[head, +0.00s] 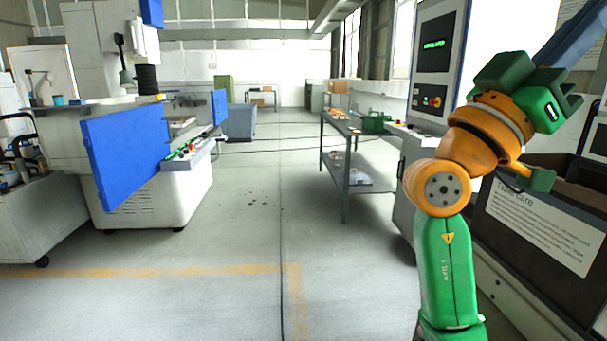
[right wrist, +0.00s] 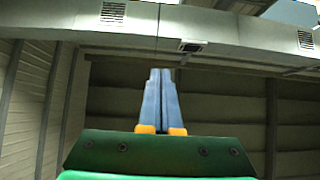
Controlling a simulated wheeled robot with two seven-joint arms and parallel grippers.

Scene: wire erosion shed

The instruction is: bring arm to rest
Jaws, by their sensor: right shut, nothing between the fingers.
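My right arm, green with orange joints, rises at the right of the head view and bends up to the right. Its right gripper (head: 585,35) has blue fingers that point up towards the top right corner, where the picture edge may cut off the tips. In the right wrist view the blue fingers of the right gripper (right wrist: 160,78) lie side by side, shut, with nothing between them. They point up towards the roof and wall. My left gripper and arm are not in view.
A control cabinet (head: 433,62) stands close behind my right arm. A dark open bin with a white label (head: 540,228) is below the right gripper. A grey metal table (head: 343,155) stands further back. A machine with blue panels (head: 125,150) is at left. The middle floor (head: 250,240) is clear.

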